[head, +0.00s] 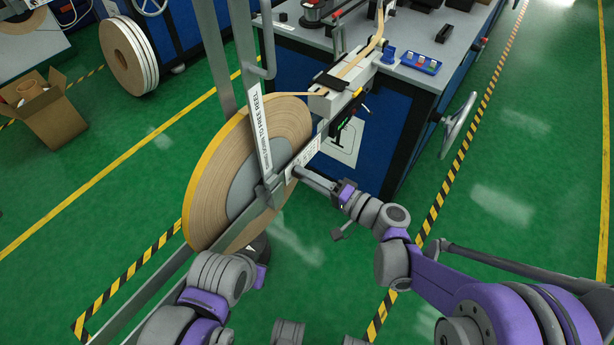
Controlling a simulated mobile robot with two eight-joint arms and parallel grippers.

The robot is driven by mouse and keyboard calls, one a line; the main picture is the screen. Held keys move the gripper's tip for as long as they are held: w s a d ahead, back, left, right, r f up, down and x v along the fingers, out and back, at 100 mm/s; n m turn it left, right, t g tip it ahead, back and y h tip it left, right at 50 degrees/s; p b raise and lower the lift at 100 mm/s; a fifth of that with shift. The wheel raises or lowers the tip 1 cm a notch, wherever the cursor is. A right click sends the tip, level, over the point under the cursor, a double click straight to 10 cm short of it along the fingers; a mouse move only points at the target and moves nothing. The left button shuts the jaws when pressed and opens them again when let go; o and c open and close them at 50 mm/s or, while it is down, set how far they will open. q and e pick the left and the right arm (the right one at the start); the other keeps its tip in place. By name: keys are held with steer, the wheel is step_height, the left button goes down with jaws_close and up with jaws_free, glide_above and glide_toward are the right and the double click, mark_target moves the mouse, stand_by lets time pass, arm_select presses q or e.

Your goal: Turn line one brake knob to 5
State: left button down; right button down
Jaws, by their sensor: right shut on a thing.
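A large tan tape reel (276,128) with a yellow outer rim stands upright in a grey metal frame. A grey shaft (318,181) sticks out from its hub towards my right arm. My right gripper (343,192) is shut at the outer end of this shaft, on what appears to be the brake knob. The knob is hidden by the gripper, and its setting cannot be read. A small white printed plate (303,158) sits by the hub, its text too small to read. My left gripper (259,249) is low beside the reel's bottom, mostly hidden behind my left arm.
A lever labelled about freeing the reel (262,128) stands in front of the reel. A blue machine cabinet (385,135) with a handwheel (459,124) is behind. An open cardboard box (45,112) and a spare reel (128,56) are at left. Green floor is clear at right.

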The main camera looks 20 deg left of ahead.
steer(key=shift+m+b, duration=1.6)
steer(key=shift+m, duration=8.3)
steer(key=c, duration=0.6)
jaws_free()
steer(key=p+v, duration=0.1)
steer(key=v, duration=1)
steer(key=shift+w+f, duration=0.1)
steer(key=shift+a, duration=0.1)
